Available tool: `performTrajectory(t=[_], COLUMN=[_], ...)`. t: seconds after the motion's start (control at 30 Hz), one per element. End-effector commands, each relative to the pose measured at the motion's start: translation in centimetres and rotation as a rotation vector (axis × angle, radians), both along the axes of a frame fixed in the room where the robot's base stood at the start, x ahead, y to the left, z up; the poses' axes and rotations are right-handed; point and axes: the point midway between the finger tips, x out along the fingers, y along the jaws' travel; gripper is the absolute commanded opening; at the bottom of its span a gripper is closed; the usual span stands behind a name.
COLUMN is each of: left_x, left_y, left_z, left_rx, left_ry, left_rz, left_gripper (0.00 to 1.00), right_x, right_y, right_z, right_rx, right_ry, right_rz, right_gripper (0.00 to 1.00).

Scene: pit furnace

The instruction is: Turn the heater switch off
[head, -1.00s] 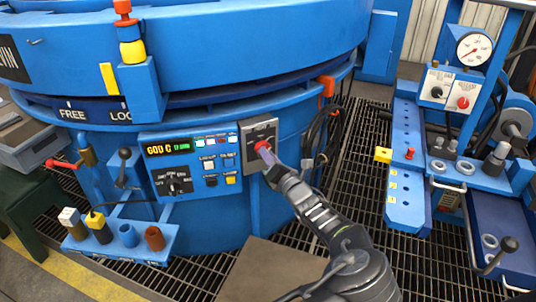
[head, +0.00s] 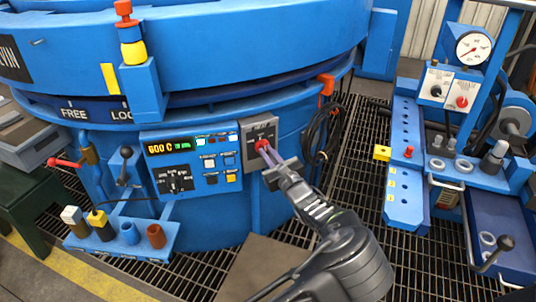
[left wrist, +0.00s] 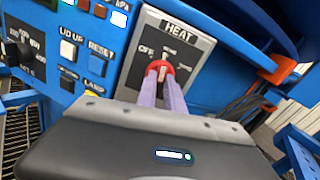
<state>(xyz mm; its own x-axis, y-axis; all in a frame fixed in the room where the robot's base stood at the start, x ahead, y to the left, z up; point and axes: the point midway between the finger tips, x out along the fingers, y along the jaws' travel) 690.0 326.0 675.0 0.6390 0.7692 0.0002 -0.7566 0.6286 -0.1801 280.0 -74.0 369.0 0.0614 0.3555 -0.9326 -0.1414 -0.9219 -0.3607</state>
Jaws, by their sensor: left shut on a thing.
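The heater switch is a red knob (head: 261,145) on a grey plate (head: 249,130) at the right end of the blue control panel. In the left wrist view the plate (left wrist: 178,32) reads HEAT, with OFF at the left of the dial and other small labels at the top and right. My left gripper (head: 267,153) is shut on the red knob, which also shows between the pale purple fingers in the left wrist view (left wrist: 161,67). The fingers hide part of the knob, and I cannot surely read its setting. My right gripper is not in view.
The blue panel (head: 190,160) beside the switch has an orange 600 C display, buttons and a black dial. A cable coil (head: 322,135) hangs close on the right. A shelf (head: 120,245) with several small parts is at lower left. A blue bench (head: 408,195) stands at right.

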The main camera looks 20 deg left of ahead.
Motion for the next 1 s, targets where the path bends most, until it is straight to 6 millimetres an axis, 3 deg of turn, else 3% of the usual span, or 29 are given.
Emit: performTrajectory(t=[0.6, 1.0], left_x=[0.0, 0.0], left_y=[-0.1, -0.1], left_z=[-0.3, -0.2], left_rx=[-0.354, -0.449], left_ry=[-0.421, -0.537], left_rz=[0.0, -0.001], left_gripper=[0.0, 0.0], right_x=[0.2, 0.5], right_y=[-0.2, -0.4], right_z=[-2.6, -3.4], right_rx=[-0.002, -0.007], right_ry=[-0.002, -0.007], right_rz=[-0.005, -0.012], right_gripper=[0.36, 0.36])
